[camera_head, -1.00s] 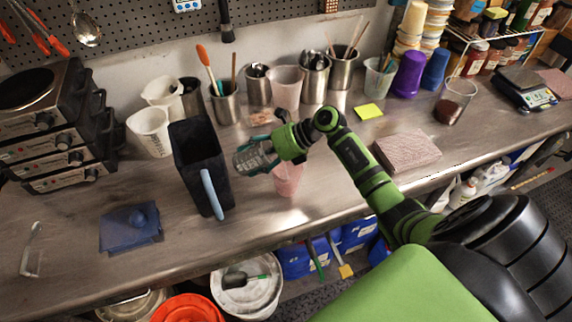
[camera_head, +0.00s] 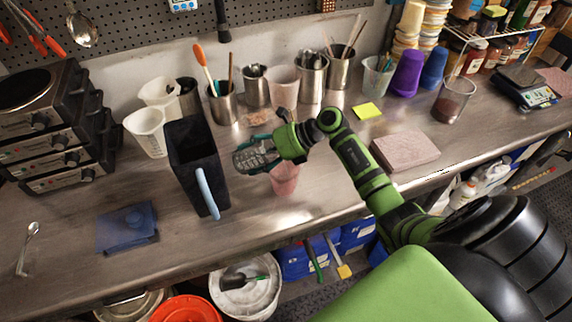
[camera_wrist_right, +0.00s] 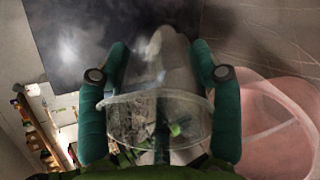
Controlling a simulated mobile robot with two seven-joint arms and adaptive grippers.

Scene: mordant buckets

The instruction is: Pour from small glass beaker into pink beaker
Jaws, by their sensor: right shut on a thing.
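The small glass beaker (camera_head: 250,158) is clear and held in my right gripper (camera_head: 262,152), above the bench. It lies tilted nearly on its side, its base end toward the left. In the right wrist view the glass beaker (camera_wrist_right: 155,115) sits between the two green fingers of my right gripper (camera_wrist_right: 160,85), its rim toward the camera. The pink beaker (camera_head: 285,180) stands upright on the bench, just below and to the right of the glass; its rim (camera_wrist_right: 275,120) shows at the right of the wrist view. I cannot make out any contents. My left gripper is not in view.
A tall black container (camera_head: 195,165) with a blue-grey handle stands close to the left of the held glass. A blue folded cloth (camera_head: 127,228) lies farther left. A pinkish block (camera_head: 405,151) lies right of the arm. Metal cups with utensils line the wall.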

